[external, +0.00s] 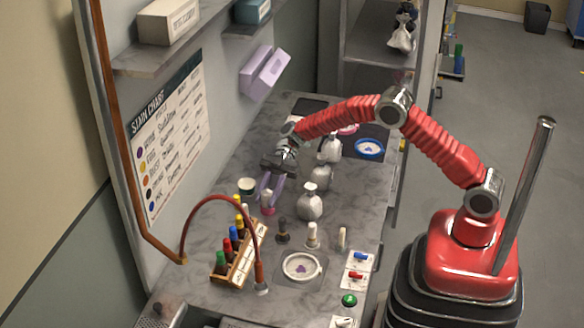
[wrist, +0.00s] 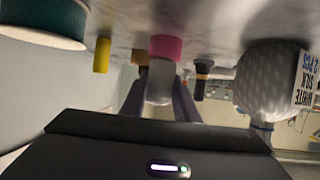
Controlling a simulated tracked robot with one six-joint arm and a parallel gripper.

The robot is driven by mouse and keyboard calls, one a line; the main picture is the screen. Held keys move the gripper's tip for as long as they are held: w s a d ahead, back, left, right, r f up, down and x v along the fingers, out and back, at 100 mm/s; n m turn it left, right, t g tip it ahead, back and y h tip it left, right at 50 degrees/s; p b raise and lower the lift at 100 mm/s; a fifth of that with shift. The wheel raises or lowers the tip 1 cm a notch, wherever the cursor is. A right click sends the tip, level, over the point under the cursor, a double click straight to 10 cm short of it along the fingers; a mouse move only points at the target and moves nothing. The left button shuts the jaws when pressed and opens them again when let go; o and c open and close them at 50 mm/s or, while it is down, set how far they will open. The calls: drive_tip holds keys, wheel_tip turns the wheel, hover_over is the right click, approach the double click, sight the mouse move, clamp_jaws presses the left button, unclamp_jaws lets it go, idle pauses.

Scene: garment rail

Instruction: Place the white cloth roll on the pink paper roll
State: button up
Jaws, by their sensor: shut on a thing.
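The pink paper roll (external: 268,211) stands upright on the grey marbled counter; it also shows in the wrist view (wrist: 166,46). The white cloth roll (external: 267,196) is directly above it, upright and in line with it. In the wrist view, which shows the counter at the top, the white cloth roll (wrist: 160,80) sits between my lilac fingers and meets the pink roll's edge; I cannot tell whether it bears on it. My gripper (external: 270,190) points down and is shut on the white cloth roll.
A green-and-white tin (external: 246,186) stands close on the left. A wooden rack (external: 238,262) of coloured bottles is nearer the front. A dark-handled stamp (external: 283,231) and a white dish (external: 301,267) are in front.

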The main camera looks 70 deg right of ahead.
drive_tip(key=shift+f, duration=0.1)
drive_tip(key=o, duration=1)
drive_tip(key=v, duration=1.2)
